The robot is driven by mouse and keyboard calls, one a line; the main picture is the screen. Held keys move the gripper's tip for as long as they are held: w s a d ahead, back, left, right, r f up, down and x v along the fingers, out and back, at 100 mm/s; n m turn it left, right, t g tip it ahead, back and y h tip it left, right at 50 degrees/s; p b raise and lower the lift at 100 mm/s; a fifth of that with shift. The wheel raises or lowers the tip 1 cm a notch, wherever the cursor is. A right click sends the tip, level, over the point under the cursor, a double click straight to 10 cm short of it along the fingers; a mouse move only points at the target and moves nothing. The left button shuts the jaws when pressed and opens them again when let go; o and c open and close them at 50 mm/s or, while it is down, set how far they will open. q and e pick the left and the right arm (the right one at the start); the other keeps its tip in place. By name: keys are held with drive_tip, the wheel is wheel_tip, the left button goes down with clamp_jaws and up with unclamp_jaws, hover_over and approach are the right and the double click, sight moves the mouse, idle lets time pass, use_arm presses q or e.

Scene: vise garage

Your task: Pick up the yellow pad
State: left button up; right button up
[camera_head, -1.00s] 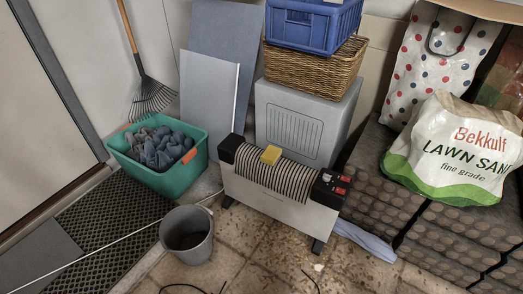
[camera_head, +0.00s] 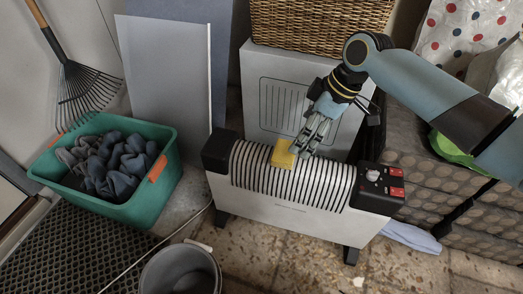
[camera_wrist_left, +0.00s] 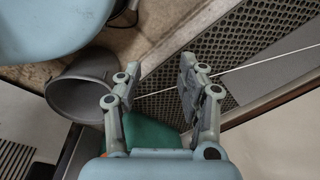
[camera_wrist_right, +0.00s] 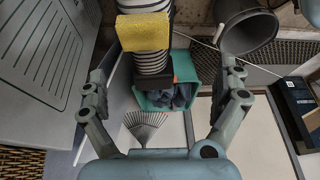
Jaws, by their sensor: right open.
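The yellow pad (camera_head: 284,153) lies on top of the striped grille of the white heater (camera_head: 270,198), left of its middle. In the right wrist view the pad (camera_wrist_right: 143,31) shows at the top, ahead of the fingers. My right gripper (camera_head: 304,150) is over the heater, its fingers beside the pad's right edge in the head view. Its fingers are spread and empty in the right wrist view (camera_wrist_right: 165,77). I cannot tell whether a finger touches the pad. My left gripper (camera_wrist_left: 160,70) is open and empty, and shows only in the left wrist view.
A black control box (camera_head: 378,188) with red switches is at the heater's right end. A grey cabinet (camera_head: 262,92) stands close behind. A teal crate of cloths (camera_head: 155,195) is left, a grey bucket (camera_head: 180,268) in front. Paving blocks (camera_head: 420,165) are stacked at right.

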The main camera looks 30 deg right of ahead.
drive_tip(key=w, duration=0.1)
drive_tip(key=b, duration=0.4)
hover_over(285, 151)
drive_tip(key=s+d, duration=0.1)
drive_tip(key=s, duration=0.1)
drive_tip(key=f, duration=0.5)
drive_tip(key=shift+w+f, duration=0.2)
drive_tip(key=shift+f, duration=0.1)
drive_tip(key=b+x, duration=0.2)
drive_tip(key=x, duration=0.1)
drive_tip(key=d+b+x, duration=0.1)
drive_tip(key=shift+a+f, duration=0.15)
drive_tip(key=shift+f, duration=0.35)
drive_tip(key=shift+w+a+f, duration=0.1)
drive_tip(key=shift+f, duration=0.05)
use_arm(q)
drive_tip(key=w+d+r+t, duration=0.2)
drive_tip(key=w+d+r, duration=0.1)
drive_tip(key=r, duration=0.4)
drive_tip(key=shift+w+d+r+h, duration=0.15)
drive_tip(key=shift+w+r+h, duration=0.2)
drive_tip(key=shift+w, duration=0.3)
use_arm(e)
drive_tip(key=c, duration=0.9)
